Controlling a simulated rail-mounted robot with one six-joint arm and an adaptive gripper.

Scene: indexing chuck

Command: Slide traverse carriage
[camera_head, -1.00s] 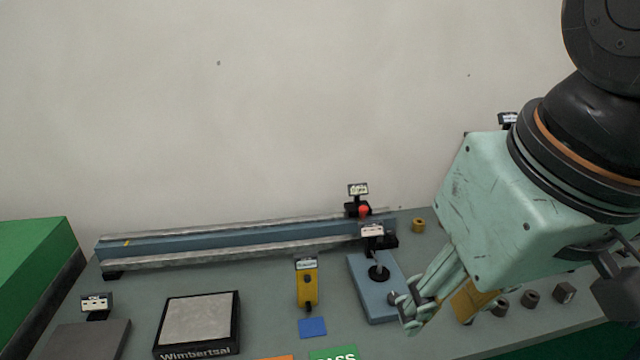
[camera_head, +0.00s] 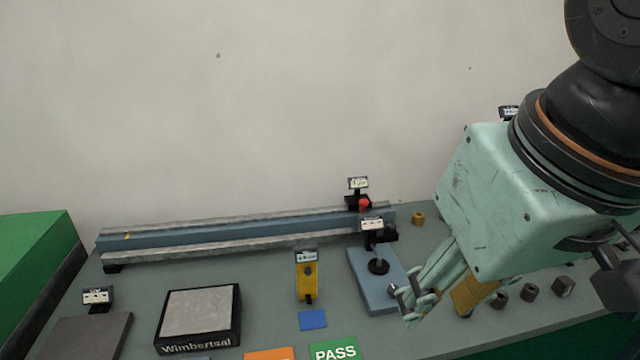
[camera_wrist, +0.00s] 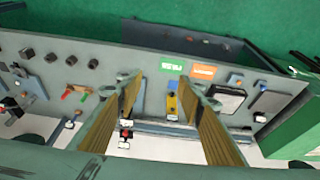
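The traverse is a long blue bar (camera_head: 220,236) between two grey rails at the back of the bench, against the wall. At its right end sits a small black carriage (camera_head: 354,204) with a red knob (camera_head: 364,203) and a label above it. A labelled post on a blue plate (camera_head: 372,296) stands in front of that end and partly covers it. My gripper (camera_head: 408,300) is to the right of and nearer than the carriage, beside the blue plate and apart from the carriage. In the wrist view my gripper (camera_wrist: 160,82) has its fingers spread with nothing seen between them.
A yellow labelled block (camera_head: 306,278), a black Wimbertsal scale (camera_head: 199,340) and a green PASS mat (camera_head: 335,349) lie in front of the rails. A brass ring (camera_head: 418,219) is right of the rail end. A green box (camera_head: 30,250) stands left.

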